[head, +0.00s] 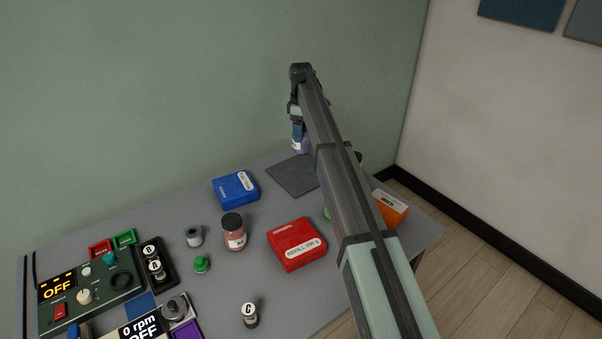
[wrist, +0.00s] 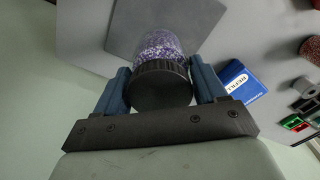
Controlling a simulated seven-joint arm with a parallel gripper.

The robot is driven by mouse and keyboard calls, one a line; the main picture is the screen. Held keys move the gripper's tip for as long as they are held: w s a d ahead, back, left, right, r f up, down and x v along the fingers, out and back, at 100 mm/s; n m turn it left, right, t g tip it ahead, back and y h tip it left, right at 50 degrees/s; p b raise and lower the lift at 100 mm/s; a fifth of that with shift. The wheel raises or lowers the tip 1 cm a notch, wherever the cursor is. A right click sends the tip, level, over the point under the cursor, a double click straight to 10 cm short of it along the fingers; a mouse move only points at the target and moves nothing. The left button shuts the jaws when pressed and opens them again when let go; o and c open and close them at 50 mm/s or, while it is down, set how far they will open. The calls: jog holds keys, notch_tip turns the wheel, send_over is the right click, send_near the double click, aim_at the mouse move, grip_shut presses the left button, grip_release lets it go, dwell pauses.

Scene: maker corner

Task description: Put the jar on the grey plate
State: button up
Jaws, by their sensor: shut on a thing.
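My gripper (wrist: 162,88) is shut on a jar with a black lid (wrist: 160,84) and purple speckled contents (wrist: 159,45). The jar sits between the two blue fingers. In the head view my gripper (head: 298,126) is at the back of the table, and a bit of the purple jar (head: 300,145) shows below it. The grey plate (head: 287,178) lies flat on the table, just below the jar in that picture. In the wrist view the plate (wrist: 125,25) shows behind the jar. I cannot tell whether the jar touches anything below it.
A blue box (head: 236,189) lies left of the plate. A red box (head: 297,244) and a second jar with reddish contents (head: 234,237) stand nearer. An orange box (head: 390,208) is at the right, partly behind my arm. Control units (head: 85,290) fill the left end.

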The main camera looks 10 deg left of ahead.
jog(key=shift+n, duration=0.6)
jog(key=shift+f, duration=5)
jog(key=shift+f, duration=0.1)
jog(key=o, duration=1.3)
notch_tip(320, 180, up, 12)
jog(key=shift+r, duration=0.15)
jog(key=shift+o, duration=0.2)
